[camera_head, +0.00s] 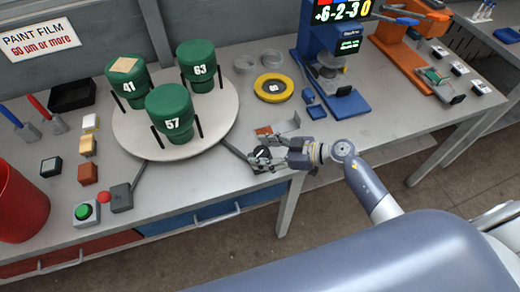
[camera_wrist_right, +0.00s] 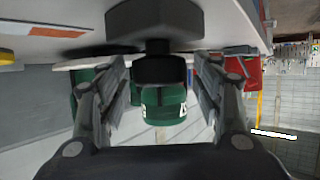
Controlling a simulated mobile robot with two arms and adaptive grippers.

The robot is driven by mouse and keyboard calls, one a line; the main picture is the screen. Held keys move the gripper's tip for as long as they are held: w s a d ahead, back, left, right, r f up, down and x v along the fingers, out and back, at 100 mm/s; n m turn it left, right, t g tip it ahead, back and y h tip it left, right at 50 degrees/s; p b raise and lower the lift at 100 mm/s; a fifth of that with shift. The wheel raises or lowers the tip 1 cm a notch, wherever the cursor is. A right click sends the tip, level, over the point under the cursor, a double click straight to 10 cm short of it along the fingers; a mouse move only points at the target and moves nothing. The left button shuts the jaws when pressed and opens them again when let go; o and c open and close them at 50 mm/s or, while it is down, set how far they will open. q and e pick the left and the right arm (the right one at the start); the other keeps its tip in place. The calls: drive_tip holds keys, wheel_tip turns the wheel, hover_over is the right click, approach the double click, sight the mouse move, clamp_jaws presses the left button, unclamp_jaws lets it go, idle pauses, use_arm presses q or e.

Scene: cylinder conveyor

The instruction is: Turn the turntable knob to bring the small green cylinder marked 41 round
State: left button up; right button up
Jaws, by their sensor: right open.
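The green cylinder marked 41 (camera_head: 130,89) stands at the left of the round pale turntable (camera_head: 222,112), with a tan patch on its top. The cylinders marked 63 (camera_head: 198,72) and 57 (camera_head: 171,118) share the turntable. A dark knob (camera_head: 262,154) sits to the right of the turntable, at the end of a grey bar. My right gripper (camera_head: 268,157) is at the knob. In the right wrist view the knob (camera_wrist_right: 160,69) lies between the open fingers (camera_wrist_right: 160,85), with gaps on both sides. A green cylinder (camera_wrist_right: 163,106) shows beyond it. My left gripper is out of view.
A metal bracket (camera_head: 285,126) is just behind the right gripper. A yellow ring (camera_head: 273,88) and blue gauge stand (camera_head: 345,104) are farther back. A green button box (camera_head: 86,213), small blocks and a red bin (camera_head: 20,205) are at the left.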

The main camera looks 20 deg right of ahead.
drive_tip(key=shift+w+a+f, duration=0.1)
drive_tip(key=shift+w+a, duration=0.05)
drive_tip(key=shift+a, duration=0.05)
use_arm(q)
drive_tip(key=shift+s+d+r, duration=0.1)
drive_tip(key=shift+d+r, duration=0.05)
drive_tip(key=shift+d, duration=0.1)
use_arm(e)
drive_tip(key=shift+f, duration=0.1)
drive_tip(key=c, duration=1)
drive_tip(key=shift+w, duration=0.1)
